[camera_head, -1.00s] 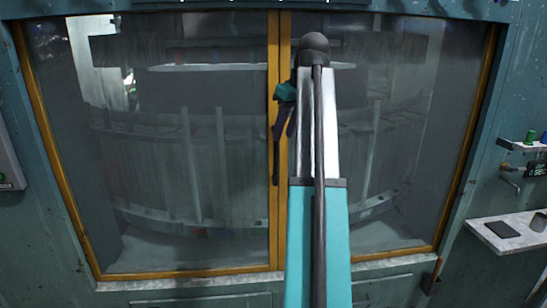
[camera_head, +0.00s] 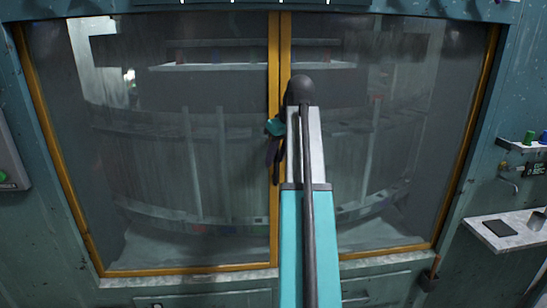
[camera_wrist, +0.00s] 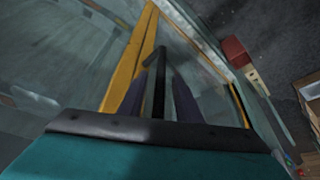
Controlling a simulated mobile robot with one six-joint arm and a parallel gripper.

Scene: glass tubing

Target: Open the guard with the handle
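The guard is a pair of large glass panels in yellow frames, a left panel (camera_head: 180,150) and a right panel (camera_head: 400,150), which meet at the middle and look shut. The dark upright handle (camera_head: 276,176) is on the yellow frame at the middle seam, partly hidden by my gripper (camera_head: 273,150). In the wrist view the black handle (camera_wrist: 160,82) stands between the two dark fingers of my gripper (camera_wrist: 160,100). The fingers look apart, with a gap beside the handle, so the gripper looks open around it. Contact cannot be made out.
A shelf with a dark flat item (camera_head: 500,228) juts from the wall at the right, below a small ledge with a green item (camera_head: 529,138). A grey box with a green button (camera_head: 5,176) is at the left edge. Drawer fronts (camera_head: 375,290) lie below the panels.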

